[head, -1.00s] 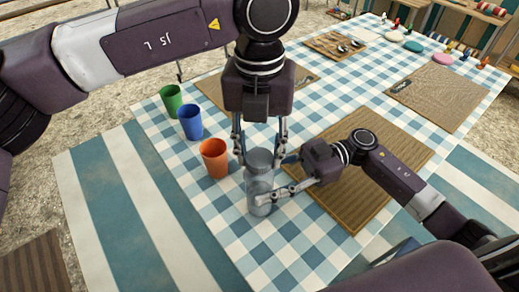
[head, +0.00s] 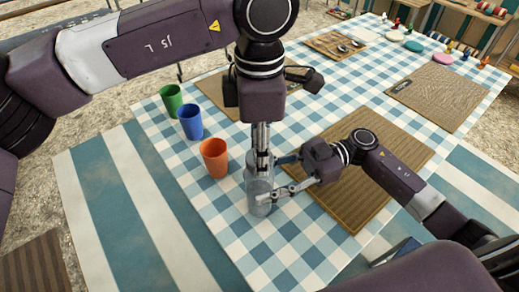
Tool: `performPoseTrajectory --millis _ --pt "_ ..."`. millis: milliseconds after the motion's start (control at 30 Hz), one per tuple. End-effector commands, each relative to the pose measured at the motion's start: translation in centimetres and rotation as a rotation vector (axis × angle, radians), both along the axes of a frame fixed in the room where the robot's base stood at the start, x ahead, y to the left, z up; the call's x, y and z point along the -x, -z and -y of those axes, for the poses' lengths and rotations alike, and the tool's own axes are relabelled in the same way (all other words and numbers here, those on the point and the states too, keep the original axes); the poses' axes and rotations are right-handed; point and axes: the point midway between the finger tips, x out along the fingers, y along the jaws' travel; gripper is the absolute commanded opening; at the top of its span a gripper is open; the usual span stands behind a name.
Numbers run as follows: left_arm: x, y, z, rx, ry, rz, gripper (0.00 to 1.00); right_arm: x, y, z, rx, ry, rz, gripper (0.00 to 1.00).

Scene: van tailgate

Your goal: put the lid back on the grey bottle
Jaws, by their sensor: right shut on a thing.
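The grey bottle (head: 259,205) stands upright on the checked cloth near the table's left edge. My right gripper (head: 269,184) comes in from the right and is shut on the bottle's body. My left gripper (head: 261,160) points straight down over the bottle's top. Its fingers are seen edge-on, one in front of the other, so their gap does not show. They cover most of the bottle's top, and I cannot make out the lid or how it sits there.
An orange cup (head: 214,158) stands close left of the bottle, with a blue cup (head: 190,122) and a green cup (head: 171,98) behind it. A wooden board (head: 350,205) lies right of the bottle, under my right arm. The cloth in front is clear.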

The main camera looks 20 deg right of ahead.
Motion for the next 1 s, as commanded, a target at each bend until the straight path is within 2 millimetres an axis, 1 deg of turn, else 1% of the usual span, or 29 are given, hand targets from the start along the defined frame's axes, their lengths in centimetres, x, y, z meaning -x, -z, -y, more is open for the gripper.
performPoseTrajectory --millis 100,133,300,567,667,767,1000 --pt "0.0 0.0 0.0 0.000 -0.005 0.001 0.06 0.0 0.0 0.0 0.000 -0.001 0.000 0.00" --pt "0.0 0.0 0.0 -0.001 -0.005 0.001 0.39 0.0 0.0 0.0 0.000 -0.001 0.000 0.00" --pt "0.0 0.0 0.0 -0.001 -0.007 0.001 0.56 0.0 0.0 0.0 0.000 -0.001 0.000 0.00" --pt "0.0 -0.1 0.0 0.000 -0.008 0.001 0.56 0.0 0.0 0.0 0.000 -0.001 0.000 0.00" --pt "-0.1 -0.6 0.0 0.001 -0.009 0.003 0.56 0.0 0.0 0.0 0.000 -0.001 0.000 0.00" --pt "-0.1 -2.0 0.0 0.000 -0.009 0.004 0.56 0.0 0.0 0.0 0.000 -0.001 0.000 0.00" --pt "-0.1 -7.2 0.1 0.001 -0.009 0.004 0.56 0.0 0.0 0.0 0.000 0.000 0.000 0.00"
